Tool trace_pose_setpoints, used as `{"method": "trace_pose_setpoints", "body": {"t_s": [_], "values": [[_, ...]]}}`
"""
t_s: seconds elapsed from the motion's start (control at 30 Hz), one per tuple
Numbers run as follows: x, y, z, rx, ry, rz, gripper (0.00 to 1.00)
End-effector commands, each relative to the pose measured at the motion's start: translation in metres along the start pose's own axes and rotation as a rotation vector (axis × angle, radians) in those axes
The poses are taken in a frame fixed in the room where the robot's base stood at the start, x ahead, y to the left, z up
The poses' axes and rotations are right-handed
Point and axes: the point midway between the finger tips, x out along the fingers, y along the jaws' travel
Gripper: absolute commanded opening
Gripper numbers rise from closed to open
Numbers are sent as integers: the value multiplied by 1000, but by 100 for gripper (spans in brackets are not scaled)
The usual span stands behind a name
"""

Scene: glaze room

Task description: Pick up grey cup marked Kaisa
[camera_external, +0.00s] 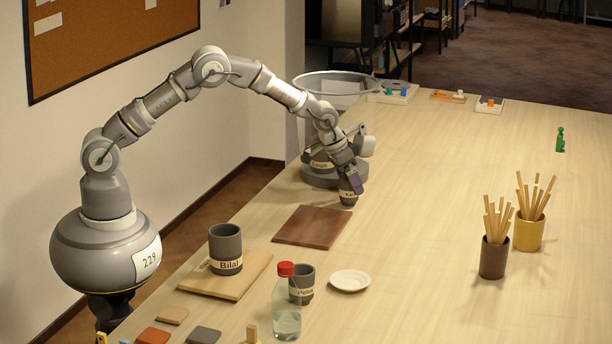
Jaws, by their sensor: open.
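A small dark grey cup (348,200) with a pale label stands on the table at the far end of the brown board; the label seems to start with "Ka", but the rest cannot be read. My gripper (352,184) is open and points down at this cup's top, at or just over its rim. The fingers hide part of the cup, and I cannot tell whether they touch it. A grey cup marked Bilal (225,243) stands on a light wooden board. Another grey cup marked Peka or similar (307,275) stands behind a bottle.
A brown board (311,227), red-capped bottle (287,312), white saucer (350,280) and two stick holders (493,258) (529,233) are nearer. The table's middle is clear.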

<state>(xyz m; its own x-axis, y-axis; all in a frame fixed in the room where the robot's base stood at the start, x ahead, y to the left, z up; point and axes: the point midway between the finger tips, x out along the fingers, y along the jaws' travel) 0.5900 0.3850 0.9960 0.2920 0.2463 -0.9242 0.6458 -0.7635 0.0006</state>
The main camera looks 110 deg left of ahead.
Motion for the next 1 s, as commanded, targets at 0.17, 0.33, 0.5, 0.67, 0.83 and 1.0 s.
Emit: {"method": "trace_pose_setpoints", "body": {"t_s": [0.17,0.33,0.5,0.67,0.83,1.0], "values": [[-1,0,0,1,0,0,79],[-1,0,0,1,0,0,40],[-1,0,0,1,1,0,29],[-3,0,-1,1,2,0,29],[-17,0,-7,1,3,0,29],[-39,0,-13,2,2,0,29]]}}
